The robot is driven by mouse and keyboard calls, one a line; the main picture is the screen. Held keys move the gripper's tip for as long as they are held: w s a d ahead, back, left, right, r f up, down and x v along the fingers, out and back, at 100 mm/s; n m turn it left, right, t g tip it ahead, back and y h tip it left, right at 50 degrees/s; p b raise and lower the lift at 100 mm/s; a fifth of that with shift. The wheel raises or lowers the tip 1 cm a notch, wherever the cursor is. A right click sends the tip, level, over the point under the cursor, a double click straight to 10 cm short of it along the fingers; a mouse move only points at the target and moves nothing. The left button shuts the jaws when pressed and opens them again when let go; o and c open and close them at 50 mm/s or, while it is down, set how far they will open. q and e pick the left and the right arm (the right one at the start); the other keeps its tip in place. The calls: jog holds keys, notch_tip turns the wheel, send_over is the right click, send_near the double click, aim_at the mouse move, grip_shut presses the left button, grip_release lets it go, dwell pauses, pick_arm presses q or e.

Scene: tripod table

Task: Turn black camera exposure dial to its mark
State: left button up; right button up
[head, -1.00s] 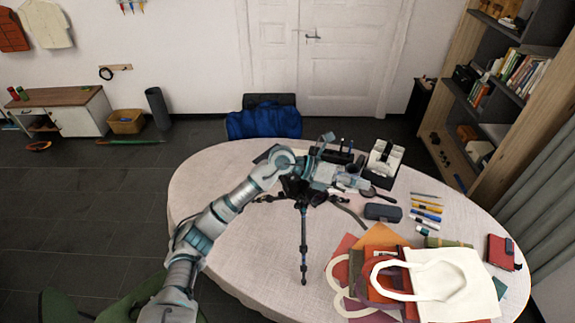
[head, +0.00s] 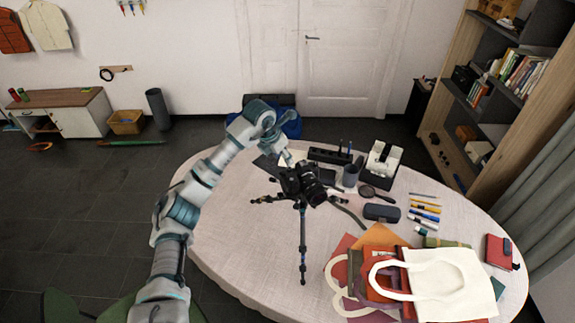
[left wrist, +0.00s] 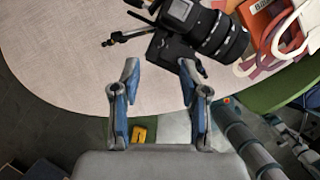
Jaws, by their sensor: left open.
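The black camera (head: 303,183) sits on a small black tripod (head: 303,240) that stands on the table. Its large lens points to the front right in the head view. In the left wrist view the camera (left wrist: 208,32) fills the upper middle, with its lens to the right. My left gripper (head: 287,158) is just behind and above the camera body. In the left wrist view its two fingers (left wrist: 158,72) are spread apart with nothing between them, the right one close to the camera body. I cannot make out the exposure dial or its mark. My right gripper is not in view.
The pale round table (head: 235,215) has free room left of the tripod. Cloth bags (head: 450,280) lie at the front right. A dark case (head: 381,212), pens, a cup (head: 350,175) and a magnifier (head: 367,191) lie to the camera's right. A blue chair stands behind.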

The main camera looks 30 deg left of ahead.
aim_at(289, 169)
pick_arm(q)
jog(key=x, duration=0.6)
jog(key=shift+p, duration=0.3)
jog(key=shift+w+a+f, duration=0.15)
jog(key=shift+f, duration=0.25)
jog(key=shift+r, duration=0.1)
grip_shut()
